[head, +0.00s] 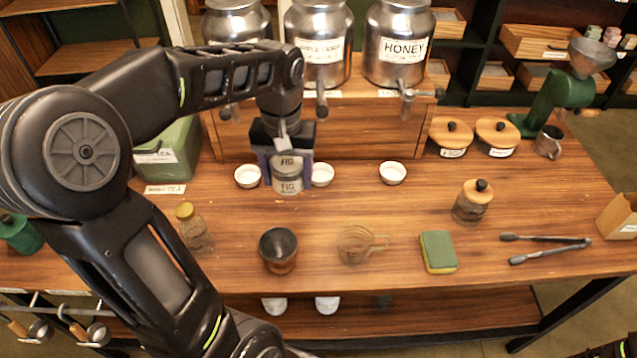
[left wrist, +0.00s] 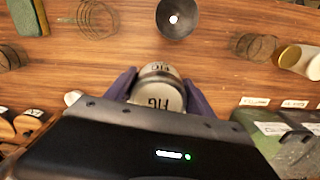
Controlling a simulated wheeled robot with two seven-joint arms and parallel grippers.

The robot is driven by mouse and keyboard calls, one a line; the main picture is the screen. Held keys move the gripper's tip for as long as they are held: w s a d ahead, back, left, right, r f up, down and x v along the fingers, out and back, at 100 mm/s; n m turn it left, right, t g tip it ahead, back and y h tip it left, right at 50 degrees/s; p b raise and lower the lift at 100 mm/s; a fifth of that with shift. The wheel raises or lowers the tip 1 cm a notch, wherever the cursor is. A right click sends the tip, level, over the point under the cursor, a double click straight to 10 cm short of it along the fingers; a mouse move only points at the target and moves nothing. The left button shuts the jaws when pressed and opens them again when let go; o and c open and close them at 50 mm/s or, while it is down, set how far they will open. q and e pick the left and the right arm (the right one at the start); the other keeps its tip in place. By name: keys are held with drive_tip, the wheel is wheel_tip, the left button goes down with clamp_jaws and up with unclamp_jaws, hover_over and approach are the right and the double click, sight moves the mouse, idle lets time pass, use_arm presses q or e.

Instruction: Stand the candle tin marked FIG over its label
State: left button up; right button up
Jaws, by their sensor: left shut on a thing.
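The silver candle tin marked FIG (head: 288,183) is upright between the small white bowls, in front of the wooden dispenser stand. My left gripper (head: 286,166) comes down from above and is shut on the tin, one finger on each side. In the left wrist view the tin (left wrist: 158,95) sits between the purple-grey fingers (left wrist: 160,92), with FIG readable on its side and lid. I cannot tell whether its base touches the table. I see no label reading FIG on the table.
White bowls (head: 247,175) (head: 322,174) stand close on both sides of the tin; another (head: 393,172) is further right. A TEA label (head: 165,189) lies left. A dark cup (head: 279,250), glass jug (head: 357,244) and sponge (head: 438,252) stand nearer the front edge.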

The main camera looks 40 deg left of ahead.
use_arm(q)
drive_tip(key=shift+d+r, duration=0.1)
drive_tip(key=shift+w+a+f, duration=0.1)
drive_tip(key=shift+a+f, duration=0.1)
drive_tip(key=shift+f, duration=0.05)
wheel_tip(320, 180, down, 14)
drive_tip(key=shift+d+r+p, duration=0.1)
drive_tip(key=shift+r+p, duration=0.05)
drive_tip(key=shift+p, duration=0.15)
drive_tip(key=w+a, duration=0.1)
drive_tip(key=w+a+p, duration=0.1)
drive_tip(key=w, duration=0.1)
drive_tip(key=shift+a+r, duration=0.15)
drive_tip(key=shift+a, duration=0.1)
drive_tip(key=shift+w+a, duration=0.15)
drive_tip(key=shift+w, duration=0.1)
